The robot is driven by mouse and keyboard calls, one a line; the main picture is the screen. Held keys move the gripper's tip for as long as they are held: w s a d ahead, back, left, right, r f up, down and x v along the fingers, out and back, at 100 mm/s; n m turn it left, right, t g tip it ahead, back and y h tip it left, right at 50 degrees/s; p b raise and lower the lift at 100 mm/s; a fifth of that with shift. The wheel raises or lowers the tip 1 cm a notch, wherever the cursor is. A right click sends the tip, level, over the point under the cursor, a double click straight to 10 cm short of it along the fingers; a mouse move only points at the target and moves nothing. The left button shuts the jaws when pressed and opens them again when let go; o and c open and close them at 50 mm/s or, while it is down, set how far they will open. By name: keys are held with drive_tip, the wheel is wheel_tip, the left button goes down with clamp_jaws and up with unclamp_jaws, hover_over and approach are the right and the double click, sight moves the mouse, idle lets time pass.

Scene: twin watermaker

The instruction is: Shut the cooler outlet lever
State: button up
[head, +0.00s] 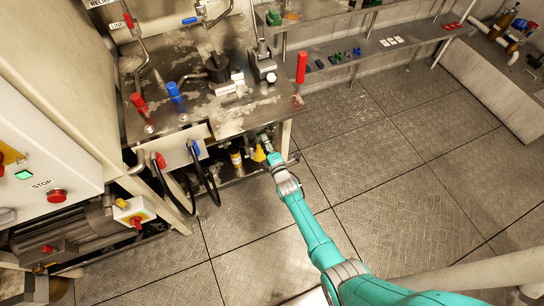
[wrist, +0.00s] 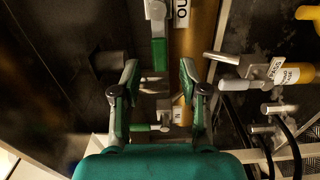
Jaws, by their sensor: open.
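In the wrist view a green-handled lever (wrist: 159,52) hangs in line with the gap between my fingers, beside an orange-brown pipe (wrist: 199,45). A white label on that pipe is only partly readable. A second green handle (wrist: 140,128) lies crosswise lower down, between the finger bases. I cannot tell from the lettering which one is the cooler outlet lever. My gripper (wrist: 159,78) is open, with its fingertips just below the first handle and nothing clearly held. In the head view my gripper (head: 264,146) reaches under the bench's front right edge; the levers are hidden there.
A metal bench (head: 245,115) stands above my gripper, with red and blue handles on it. Black hoses (head: 208,180) hang to the left. In the wrist view, labelled fittings (wrist: 285,73) and dark hoses stand right of the fingers. The floor (head: 400,180) right is clear.

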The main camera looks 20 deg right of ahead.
drive_tip(key=s, duration=0.9)
drive_tip(key=shift+s, duration=0.3)
drive_tip(key=s+a+r+m+g, duration=0.1)
drive_tip(key=s+r+m, duration=0.25)
drive_tip(key=s, duration=0.95)
drive_tip(key=s+a+r+m, duration=0.15)
drive_tip(key=s+m, duration=0.35)
drive_tip(key=s, duration=0.9)
drive_tip(key=s+r+m+g, duration=0.1)
drive_tip(key=s+r+m, duration=0.3)
drive_tip(key=s+r, duration=0.4)
drive_tip(key=s+r+m+g, duration=0.1)
drive_tip(key=s+r+m, duration=0.4)
drive_tip(key=s+r, duration=0.4)
wheel_tip(320, 180, up, 5)
drive_tip(key=shift+a+f, duration=0.2)
drive_tip(key=shift+a, duration=0.05)
